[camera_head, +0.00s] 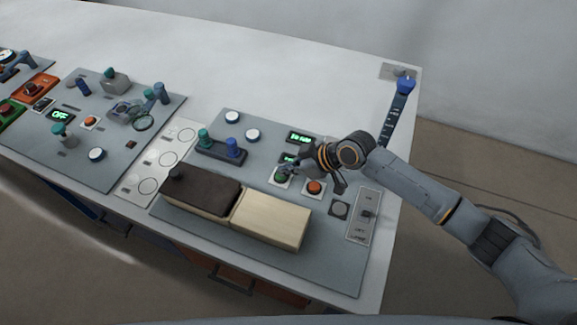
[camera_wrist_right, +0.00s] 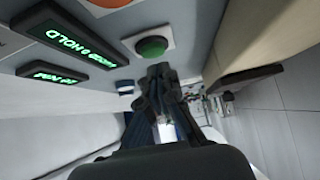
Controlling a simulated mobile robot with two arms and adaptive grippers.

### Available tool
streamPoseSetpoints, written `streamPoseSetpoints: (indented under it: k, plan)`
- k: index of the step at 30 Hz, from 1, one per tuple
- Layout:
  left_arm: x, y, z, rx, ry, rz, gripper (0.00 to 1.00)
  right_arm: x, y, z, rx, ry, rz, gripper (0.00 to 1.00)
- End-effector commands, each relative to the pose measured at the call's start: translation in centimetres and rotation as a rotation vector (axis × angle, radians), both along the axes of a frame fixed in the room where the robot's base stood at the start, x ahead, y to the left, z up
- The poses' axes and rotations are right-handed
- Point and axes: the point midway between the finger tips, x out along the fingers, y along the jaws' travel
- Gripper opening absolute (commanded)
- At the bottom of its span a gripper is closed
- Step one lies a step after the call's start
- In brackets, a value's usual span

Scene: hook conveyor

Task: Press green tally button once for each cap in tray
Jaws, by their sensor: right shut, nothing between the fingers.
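The green button (camera_head: 281,177) sits on a pale square plate on the grey panel. It also shows in the right wrist view (camera_wrist_right: 152,46), as a dome. My right gripper (camera_head: 287,168) is shut and empty, right by the green button. In the right wrist view its fingertips (camera_wrist_right: 158,70) are just below the button in the picture; I cannot tell whether they touch it. A dark tray (camera_head: 216,153) on the panel holds teal (camera_head: 204,136) and blue (camera_head: 232,146) cap-like pieces. My left gripper is not in view.
An orange-red button (camera_head: 314,187) is beside the green one. Two green-lit displays (camera_head: 299,138) stand behind. A box with a brown lid and cream part (camera_head: 270,220) lies in front. A lever plate (camera_head: 363,213) is at the right. The table behind the panel is clear.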

Motion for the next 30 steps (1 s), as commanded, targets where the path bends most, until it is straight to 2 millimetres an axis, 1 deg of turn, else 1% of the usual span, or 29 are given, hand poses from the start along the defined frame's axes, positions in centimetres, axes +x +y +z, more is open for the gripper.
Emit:
streamPoseSetpoints:
  k: [1,2,3,9,15,21,30]
  plan:
    - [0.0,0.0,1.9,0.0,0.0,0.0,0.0,0.2,0.3,2.4,0.006,-0.007,-0.001,0.0]
    - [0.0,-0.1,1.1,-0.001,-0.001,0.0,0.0,0.1,-0.2,2.2,0.005,-0.009,-0.004,0.0]
    - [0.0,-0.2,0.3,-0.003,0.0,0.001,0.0,-0.2,-1.1,2.5,0.004,-0.013,-0.004,0.0]
    - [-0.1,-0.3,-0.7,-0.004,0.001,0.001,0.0,-1.4,-4.0,5.9,0.007,-0.015,-0.004,0.0]
    - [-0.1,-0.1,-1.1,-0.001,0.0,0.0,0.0,-2.1,-5.7,8.1,0.009,-0.015,-0.004,0.0]
    - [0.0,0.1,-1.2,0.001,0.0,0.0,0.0,-2.3,-6.2,8.8,0.011,-0.014,-0.004,0.0]
    - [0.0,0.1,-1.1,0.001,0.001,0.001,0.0,-2.3,-6.2,8.9,0.011,-0.015,-0.004,0.0]
